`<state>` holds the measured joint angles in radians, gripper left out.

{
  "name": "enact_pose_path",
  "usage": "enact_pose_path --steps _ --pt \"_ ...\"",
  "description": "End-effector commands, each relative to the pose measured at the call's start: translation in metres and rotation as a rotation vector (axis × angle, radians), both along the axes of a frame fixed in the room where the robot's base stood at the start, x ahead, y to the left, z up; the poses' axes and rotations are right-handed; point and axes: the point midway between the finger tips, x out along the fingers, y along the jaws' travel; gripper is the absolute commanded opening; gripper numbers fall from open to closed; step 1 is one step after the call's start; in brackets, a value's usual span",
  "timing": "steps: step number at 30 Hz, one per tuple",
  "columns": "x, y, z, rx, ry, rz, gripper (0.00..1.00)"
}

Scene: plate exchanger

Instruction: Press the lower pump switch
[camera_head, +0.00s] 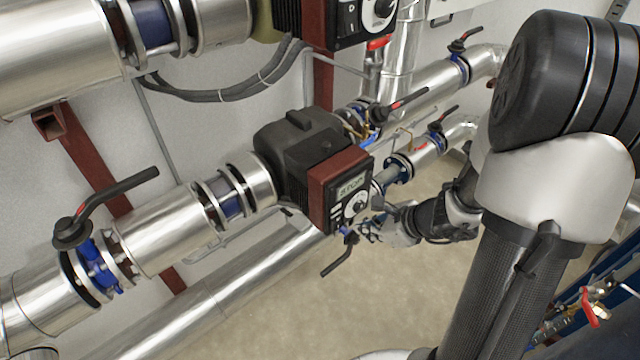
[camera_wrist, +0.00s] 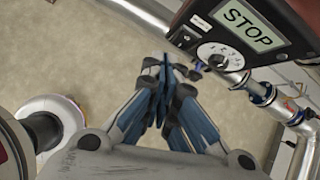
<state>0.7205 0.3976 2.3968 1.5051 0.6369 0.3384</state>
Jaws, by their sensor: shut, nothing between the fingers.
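The lower pump (camera_head: 300,150) has a dark body and a red-brown front panel. Its display (camera_head: 352,186) reads STOP, and a round dial (camera_head: 355,206) sits below it. In the wrist view the display (camera_wrist: 249,22) and dial (camera_wrist: 221,56) are at the upper right. A small rocker switch (camera_wrist: 186,38) is beside the dial, at the panel's lower left edge. My gripper (camera_head: 370,228) is just in front of the panel's lower right side. In the wrist view my gripper (camera_wrist: 168,78) has its fingers together and empty, below the switch. I cannot tell whether the fingertips touch the panel.
An upper pump (camera_head: 360,20) with its own switch and dial is above. Silver pipes (camera_head: 170,232) run along the wall. Black-handled valves (camera_head: 105,200) stick out, and one handle (camera_head: 340,255) hangs just below the lower pump. The floor (camera_head: 290,320) in front is bare.

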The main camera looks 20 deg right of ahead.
Motion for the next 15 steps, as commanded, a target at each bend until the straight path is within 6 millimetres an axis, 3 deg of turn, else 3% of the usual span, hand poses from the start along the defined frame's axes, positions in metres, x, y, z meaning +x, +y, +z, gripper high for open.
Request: enact_pose_path --steps 3,6,15 --pt "-0.007 -0.025 -0.022 0.070 0.051 -0.172 0.00" --pt "-0.011 -0.037 -0.033 0.103 0.073 -0.256 0.00" --pt "-0.013 -0.043 -0.039 0.117 0.084 -0.299 0.00"
